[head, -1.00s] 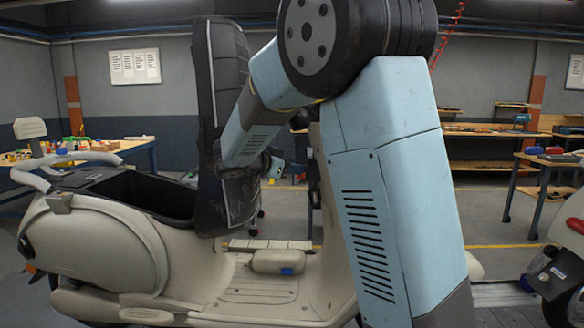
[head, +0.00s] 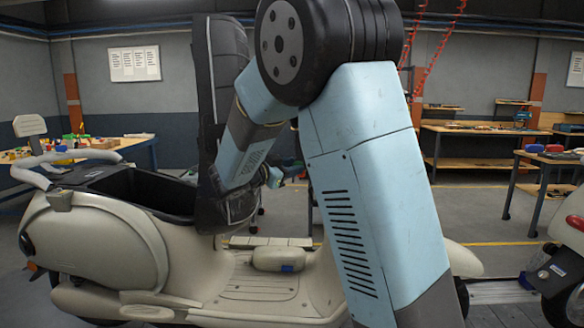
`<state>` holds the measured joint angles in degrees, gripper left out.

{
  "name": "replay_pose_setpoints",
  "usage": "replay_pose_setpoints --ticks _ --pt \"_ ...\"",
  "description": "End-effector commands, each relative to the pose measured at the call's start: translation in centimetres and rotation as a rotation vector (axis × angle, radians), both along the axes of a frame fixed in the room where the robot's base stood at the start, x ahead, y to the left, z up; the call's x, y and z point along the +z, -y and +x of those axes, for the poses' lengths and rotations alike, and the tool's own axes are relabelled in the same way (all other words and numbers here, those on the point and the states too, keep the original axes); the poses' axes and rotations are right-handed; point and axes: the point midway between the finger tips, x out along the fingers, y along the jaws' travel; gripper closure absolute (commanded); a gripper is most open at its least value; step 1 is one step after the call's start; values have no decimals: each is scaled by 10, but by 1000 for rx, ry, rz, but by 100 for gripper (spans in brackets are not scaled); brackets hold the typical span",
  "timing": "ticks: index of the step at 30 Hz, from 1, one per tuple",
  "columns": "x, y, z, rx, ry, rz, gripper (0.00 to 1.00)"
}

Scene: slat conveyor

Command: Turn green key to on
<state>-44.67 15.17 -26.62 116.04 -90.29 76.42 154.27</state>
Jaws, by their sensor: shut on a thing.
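The cream scooter (head: 120,235) stands across the left and middle of the head view, with its tall black seat (head: 228,90) raised upright over an open dark compartment. No green key shows. The right part of the scooter, past its footboard (head: 255,290), is largely hidden behind my upper arm. My forearm slopes down in front of the raised seat. A small bluish and dark part, which looks like my wrist, shows just right of the seat and points right. My gripper's fingers are not visible; what they hold and where they are relative to the key cannot be seen.
A second vehicle (head: 565,265) is cut off at the right edge. A workbench (head: 548,165) stands at the right and another bench with small items (head: 140,150) at the left back. Open floor (head: 500,225) lies between the right bench and the scooter.

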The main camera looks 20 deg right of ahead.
Motion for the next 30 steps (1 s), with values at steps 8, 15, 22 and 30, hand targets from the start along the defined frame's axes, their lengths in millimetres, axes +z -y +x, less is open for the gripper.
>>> replay_pose_setpoints --ticks 8,15,22,30 --pt "-1 0 0 -2 11 -4 88" --pt "-6 -1 1 -22 170 -58 88" --pt "-6 -1 1 -28 232 -73 88" --pt "-6 -1 1 -27 230 -74 53"
